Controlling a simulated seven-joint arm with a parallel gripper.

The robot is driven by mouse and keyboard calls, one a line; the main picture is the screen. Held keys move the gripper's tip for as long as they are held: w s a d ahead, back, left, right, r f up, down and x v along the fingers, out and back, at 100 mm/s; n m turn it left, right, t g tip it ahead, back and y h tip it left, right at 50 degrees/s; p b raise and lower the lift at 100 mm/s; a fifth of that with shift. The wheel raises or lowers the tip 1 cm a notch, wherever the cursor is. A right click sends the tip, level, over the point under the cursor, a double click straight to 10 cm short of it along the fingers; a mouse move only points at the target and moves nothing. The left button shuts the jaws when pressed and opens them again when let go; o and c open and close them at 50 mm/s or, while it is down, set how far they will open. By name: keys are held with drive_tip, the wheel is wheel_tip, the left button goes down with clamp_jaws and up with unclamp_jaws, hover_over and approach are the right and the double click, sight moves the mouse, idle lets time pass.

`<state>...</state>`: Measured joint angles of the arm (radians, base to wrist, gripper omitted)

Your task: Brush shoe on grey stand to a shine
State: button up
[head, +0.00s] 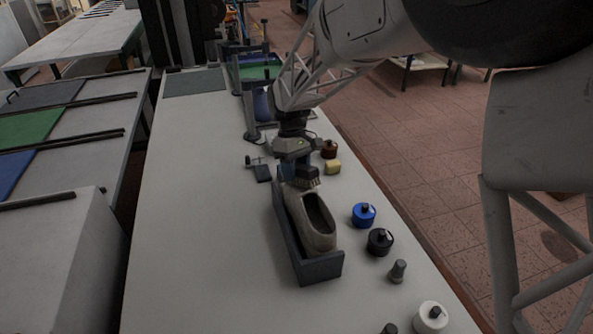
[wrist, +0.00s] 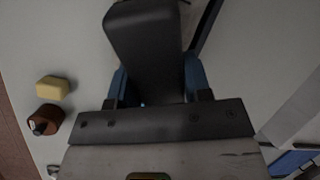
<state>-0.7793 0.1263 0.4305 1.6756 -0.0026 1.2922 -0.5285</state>
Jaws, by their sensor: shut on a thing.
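The shoe (head: 318,236), beige-grey with a dark opening, lies lengthwise in the grey stand (head: 322,272), a low trough with raised sides. My gripper (head: 297,168) is over the far end of the shoe. It is shut on a dark brush (head: 308,181) whose pale bristles point down at the shoe's far end. The bristles look at or just above the surface; I cannot tell whether they touch. In the wrist view the brush's black back (wrist: 145,45) sits between my blue fingers (wrist: 156,85) and hides the shoe.
A yellow block (head: 332,167) and a brown pot (head: 329,149) stand right of my gripper. A blue pot (head: 363,214), black pot (head: 380,241), grey peg (head: 397,270) and white pot (head: 430,316) line the right edge. A dark clamp-like item (head: 260,170) lies left. The table's left side is clear.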

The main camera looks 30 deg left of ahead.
drive_tip(key=shift+w+a+f, duration=0.35)
drive_tip(key=shift+w+a, duration=0.1)
drive_tip(key=shift+w, duration=0.15)
idle(0.4)
drive_tip(key=shift+w+a+f, duration=0.35)
drive_tip(key=shift+w+a, duration=0.05)
drive_tip(key=shift+w, duration=0.25)
drive_tip(key=shift+w+a, duration=0.1)
drive_tip(key=shift+w+a+f, duration=0.2)
drive_tip(key=shift+w+a, duration=0.2)
drive_tip(key=shift+w, duration=0.15)
drive_tip(key=shift+r, duration=0.1)
wheel_tip(320, 180, up, 8)
drive_tip(key=shift+w+a, duration=0.25)
idle(0.7)
drive_tip(key=shift+d, duration=0.1)
